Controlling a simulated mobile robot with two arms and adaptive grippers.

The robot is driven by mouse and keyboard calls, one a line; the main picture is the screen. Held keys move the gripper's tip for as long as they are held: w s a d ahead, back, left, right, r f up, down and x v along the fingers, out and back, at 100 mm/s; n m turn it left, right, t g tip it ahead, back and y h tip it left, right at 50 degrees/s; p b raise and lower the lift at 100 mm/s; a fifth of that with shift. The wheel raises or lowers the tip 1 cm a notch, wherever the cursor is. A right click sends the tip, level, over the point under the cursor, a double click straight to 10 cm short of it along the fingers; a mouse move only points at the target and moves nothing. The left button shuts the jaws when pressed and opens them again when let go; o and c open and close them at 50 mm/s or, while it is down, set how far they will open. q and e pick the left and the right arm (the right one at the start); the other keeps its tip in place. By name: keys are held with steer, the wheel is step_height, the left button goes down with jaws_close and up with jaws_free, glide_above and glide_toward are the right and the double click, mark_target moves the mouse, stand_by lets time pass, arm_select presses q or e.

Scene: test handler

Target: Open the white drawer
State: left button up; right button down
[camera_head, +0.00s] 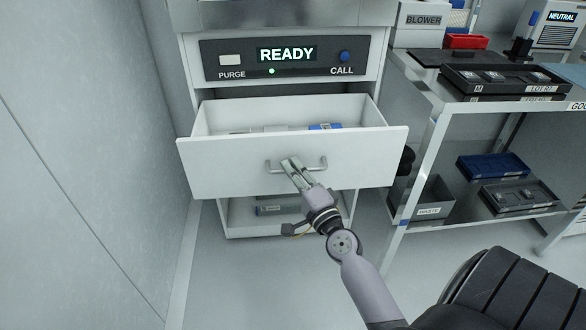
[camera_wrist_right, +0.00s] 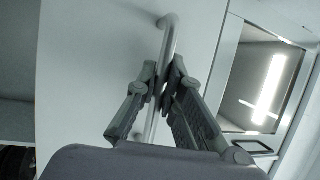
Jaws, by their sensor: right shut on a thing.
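The white drawer (camera_head: 230,167) is pulled out from the white cabinet below the READY panel. Its inside shows, with a blue item and other low items in it. A grey bar handle (camera_head: 323,163) is on the middle of its front. My right gripper (camera_head: 291,166) is at the handle, its fingers closed around the bar. In the right wrist view the drawer handle (camera_wrist_right: 168,40) passes between the fingertips of my right gripper (camera_wrist_right: 165,80). My left gripper is not in view.
The panel (camera_head: 290,60) with PURGE and CALL buttons is above the drawer. An open shelf (camera_head: 240,222) is below it. A metal cart (camera_head: 420,150) with trays and a WASTE bin (camera_head: 432,195) stands close on the right. A wall (camera_head: 90,150) is on the left.

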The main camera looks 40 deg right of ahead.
steer(key=c, duration=1.7)
jaws_free()
steer(key=shift+s+f, duration=0.1)
steer(key=shift+s, duration=0.15)
steer(key=v, duration=1.1)
steer(key=shift+s, duration=0.25)
steer(key=shift+a, duration=0.1)
